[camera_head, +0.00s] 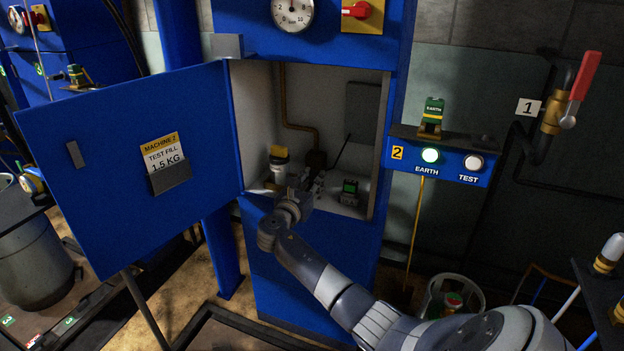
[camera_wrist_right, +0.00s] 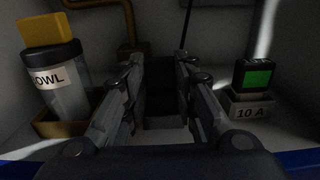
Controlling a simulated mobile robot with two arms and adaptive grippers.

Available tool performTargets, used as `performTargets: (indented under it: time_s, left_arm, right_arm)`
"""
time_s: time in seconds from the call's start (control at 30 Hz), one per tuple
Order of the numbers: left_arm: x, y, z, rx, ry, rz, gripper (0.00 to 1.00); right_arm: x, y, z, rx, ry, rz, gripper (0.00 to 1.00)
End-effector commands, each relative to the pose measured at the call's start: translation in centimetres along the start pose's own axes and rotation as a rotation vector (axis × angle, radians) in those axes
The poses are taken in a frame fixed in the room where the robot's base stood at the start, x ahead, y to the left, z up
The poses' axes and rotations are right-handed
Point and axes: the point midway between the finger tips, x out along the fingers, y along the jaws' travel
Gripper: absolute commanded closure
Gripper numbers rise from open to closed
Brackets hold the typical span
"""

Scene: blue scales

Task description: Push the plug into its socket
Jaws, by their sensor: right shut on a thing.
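My right gripper (camera_head: 312,183) reaches into the open blue cabinet, and its two fingers also show in the wrist view (camera_wrist_right: 160,80). The fingers are closed on a dark thing between them, which I take to be the plug (camera_wrist_right: 160,75). A thin black cable (camera_wrist_right: 187,28) runs up from there, and in the head view it rises toward a grey box (camera_head: 363,110) on the back wall. The fingers and shadow hide most of the plug. I cannot make out the socket clearly or tell whether the plug touches it. My left gripper is not in view.
A jar marked OWL (camera_wrist_right: 62,85) with a yellow top stands left of the fingers. The cabinet door (camera_head: 100,130) stands open left.

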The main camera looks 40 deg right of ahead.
Motion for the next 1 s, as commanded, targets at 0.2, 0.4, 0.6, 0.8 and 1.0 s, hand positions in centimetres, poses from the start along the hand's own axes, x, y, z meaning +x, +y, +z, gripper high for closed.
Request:
performTargets:
  time_s: [0.2, 0.4, 0.6, 0.8, 1.0]
  left_arm:
    - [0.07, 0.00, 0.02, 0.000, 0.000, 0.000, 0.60]
    - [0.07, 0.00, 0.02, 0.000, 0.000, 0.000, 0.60]
    - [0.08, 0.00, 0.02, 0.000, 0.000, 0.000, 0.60]
    - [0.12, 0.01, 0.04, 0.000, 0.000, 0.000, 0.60]
    - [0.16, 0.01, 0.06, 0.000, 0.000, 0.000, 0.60]
  right_arm:
    - [-0.01, 0.01, -0.27, 0.000, 0.000, 0.000, 0.98]
    - [0.00, 0.00, -0.27, 0.000, -0.001, 0.000, 0.98]
    - [0.00, 0.00, -0.29, 0.000, 0.000, 0.000, 0.98]
    - [0.00, 0.00, -0.52, 0.000, 0.000, 0.000, 0.98]
    - [-0.01, 0.01, -0.81, 0.000, -0.001, 0.000, 0.98]
